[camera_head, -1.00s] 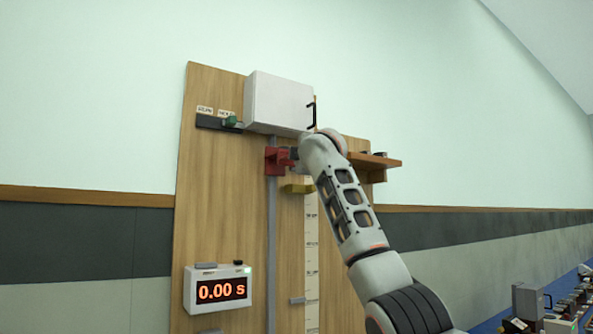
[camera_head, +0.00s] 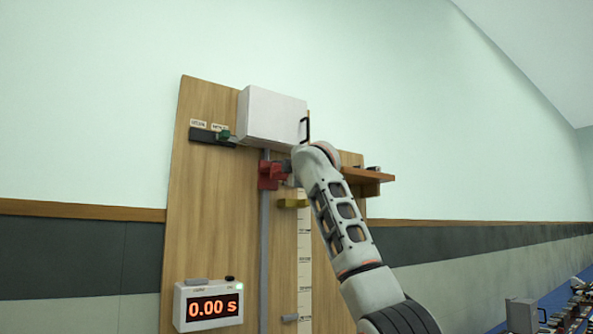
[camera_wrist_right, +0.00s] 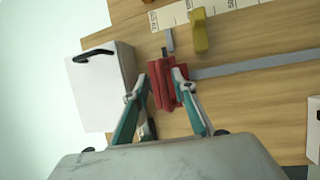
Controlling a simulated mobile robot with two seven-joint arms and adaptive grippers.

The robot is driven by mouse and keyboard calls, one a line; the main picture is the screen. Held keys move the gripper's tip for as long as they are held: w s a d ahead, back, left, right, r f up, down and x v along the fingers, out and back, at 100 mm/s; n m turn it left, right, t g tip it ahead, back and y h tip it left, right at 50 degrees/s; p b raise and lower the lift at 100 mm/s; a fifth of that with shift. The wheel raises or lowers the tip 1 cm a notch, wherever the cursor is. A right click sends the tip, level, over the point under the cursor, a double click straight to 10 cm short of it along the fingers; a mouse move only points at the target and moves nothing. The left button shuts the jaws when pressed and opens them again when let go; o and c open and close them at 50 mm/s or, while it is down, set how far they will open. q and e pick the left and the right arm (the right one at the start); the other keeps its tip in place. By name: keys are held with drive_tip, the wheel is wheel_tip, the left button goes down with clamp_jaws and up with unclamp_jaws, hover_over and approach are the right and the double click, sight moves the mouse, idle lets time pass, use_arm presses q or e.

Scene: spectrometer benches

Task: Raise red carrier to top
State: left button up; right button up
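The red carrier (camera_head: 270,175) sits on the grey vertical rail (camera_head: 264,240), high up, just below the white box (camera_head: 272,118). In the right wrist view, the red carrier (camera_wrist_right: 163,86) is between the two teal-sided fingers of my right gripper (camera_wrist_right: 162,84). The fingers lie close against its two sides and look shut on it. In the head view my right arm comes in from the lower right, and its forearm hides most of the gripper. My left gripper is in neither view.
A yellow marker (camera_head: 293,203) is beside the rail on the pale scale strip (camera_head: 304,260). A small wooden shelf (camera_head: 368,177) juts out right of my arm. A timer (camera_head: 208,306) reads 0.00 s at lower left. A green knob (camera_head: 224,135) is left of the white box.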

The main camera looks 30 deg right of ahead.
drive_tip(key=v, duration=1.1)
drive_tip(key=shift+s, duration=0.4)
drive_tip(key=shift+a, duration=0.15)
